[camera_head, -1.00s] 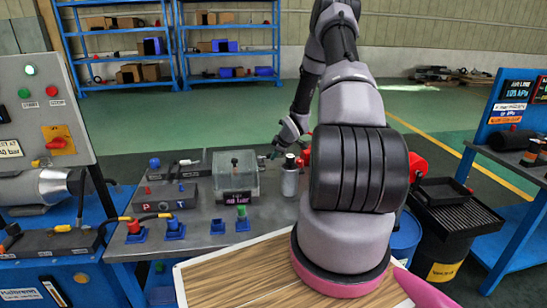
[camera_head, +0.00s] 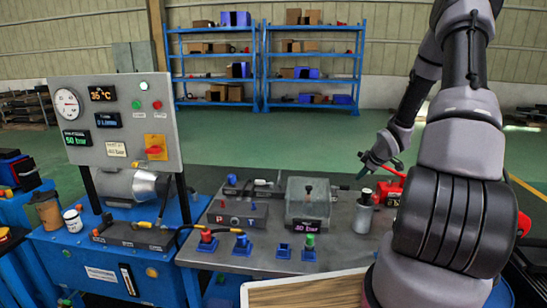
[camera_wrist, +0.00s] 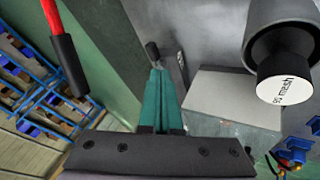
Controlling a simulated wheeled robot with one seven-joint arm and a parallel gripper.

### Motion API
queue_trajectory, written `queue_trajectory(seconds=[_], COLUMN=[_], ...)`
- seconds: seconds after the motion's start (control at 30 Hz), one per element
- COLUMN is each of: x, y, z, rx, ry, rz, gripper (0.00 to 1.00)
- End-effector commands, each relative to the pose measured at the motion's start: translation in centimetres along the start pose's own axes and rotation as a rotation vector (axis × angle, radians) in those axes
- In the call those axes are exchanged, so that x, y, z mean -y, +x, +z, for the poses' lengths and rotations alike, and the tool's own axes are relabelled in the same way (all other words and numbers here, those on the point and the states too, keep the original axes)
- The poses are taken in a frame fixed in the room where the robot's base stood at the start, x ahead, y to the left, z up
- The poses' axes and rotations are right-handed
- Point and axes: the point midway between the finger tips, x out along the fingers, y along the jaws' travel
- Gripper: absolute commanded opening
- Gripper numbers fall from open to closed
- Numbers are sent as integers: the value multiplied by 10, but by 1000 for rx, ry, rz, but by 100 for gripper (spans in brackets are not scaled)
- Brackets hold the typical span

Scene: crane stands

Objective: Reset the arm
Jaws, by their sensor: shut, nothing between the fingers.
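My arm rises at the right of the head view and bends down to my gripper (camera_head: 362,166), which hangs above the back edge of the grey bench top. In the wrist view its two teal fingers (camera_wrist: 158,95) lie together, shut and empty. A grey metal cylinder (camera_head: 363,215) with a dark top stands on the bench just below and in front of the gripper. In the wrist view a dark cylinder with a white labelled end (camera_wrist: 285,85) is close on the right, apart from the fingers.
A red tool (camera_head: 390,188) is beside the gripper, partly behind my arm. A gauge panel (camera_head: 118,122) is farther left. Open green floor lies behind, before the blue shelves (camera_head: 262,62).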

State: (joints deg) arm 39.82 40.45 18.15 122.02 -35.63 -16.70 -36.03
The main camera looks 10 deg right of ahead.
Motion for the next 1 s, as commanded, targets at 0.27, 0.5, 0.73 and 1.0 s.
queue_trajectory(seconds=[0.27, 0.5, 0.73, 1.0], x=[-22, -12, 30, 110], y=[-87, -193, -290, -388], z=[-47, -96, -135, -164], rx=[126, 193, 170, 72], ry=[153, 411, 697, 1044], rz=[69, 150, 181, 97], gripper=[0, 0, 0, 0])
